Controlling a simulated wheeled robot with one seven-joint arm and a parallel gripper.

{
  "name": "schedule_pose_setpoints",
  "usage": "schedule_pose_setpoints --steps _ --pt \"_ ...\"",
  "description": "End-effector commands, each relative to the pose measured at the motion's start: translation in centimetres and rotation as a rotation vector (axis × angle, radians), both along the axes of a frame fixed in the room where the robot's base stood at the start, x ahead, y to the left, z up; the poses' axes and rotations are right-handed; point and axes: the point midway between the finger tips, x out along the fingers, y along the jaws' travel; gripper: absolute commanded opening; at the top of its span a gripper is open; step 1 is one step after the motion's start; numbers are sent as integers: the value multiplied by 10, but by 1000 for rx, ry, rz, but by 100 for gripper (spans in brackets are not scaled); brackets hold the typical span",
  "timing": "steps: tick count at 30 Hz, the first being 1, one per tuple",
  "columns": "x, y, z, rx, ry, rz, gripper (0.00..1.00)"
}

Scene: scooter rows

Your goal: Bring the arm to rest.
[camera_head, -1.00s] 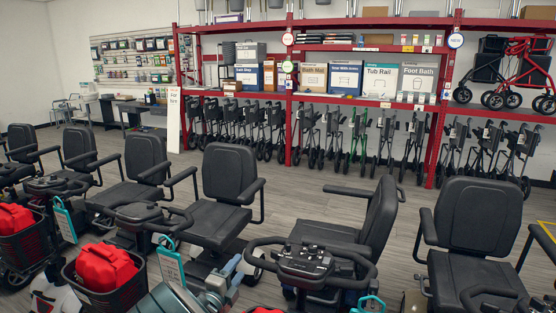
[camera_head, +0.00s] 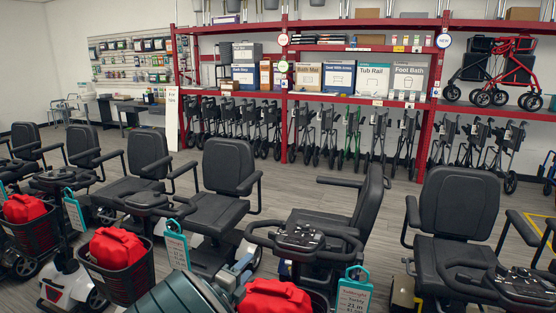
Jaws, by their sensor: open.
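My arm (camera_head: 182,296) enters at the bottom, left of centre, as a dark teal rounded link. Beyond it a small blue-grey end part, my gripper (camera_head: 246,262), shows among the scooters. It is small and partly hidden by the link. It looks open, and I see nothing held in it. It appears in front of the dark seat (camera_head: 216,207) of a scooter, left of a scooter's handlebar (camera_head: 302,238). I cannot tell how far it is from either.
Scooters with black seats (camera_head: 458,207) fill the foreground, close together. Red bags sit in front baskets, one at left (camera_head: 119,250) and one at bottom centre (camera_head: 273,301). Behind is bare grey floor (camera_head: 292,180), then red shelving (camera_head: 284,105) over folded rollators (camera_head: 352,138).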

Motion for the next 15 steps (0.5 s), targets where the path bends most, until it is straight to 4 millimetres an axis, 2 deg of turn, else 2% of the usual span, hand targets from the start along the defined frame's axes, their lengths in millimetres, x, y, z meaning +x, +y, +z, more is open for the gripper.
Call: schedule_pose_setpoints --steps 8,11,15 --pt "-9 -64 10 298 -45 -199 49" --pt "-17 -93 14 439 -80 -298 49" --pt "-38 -143 19 695 -167 -492 49"
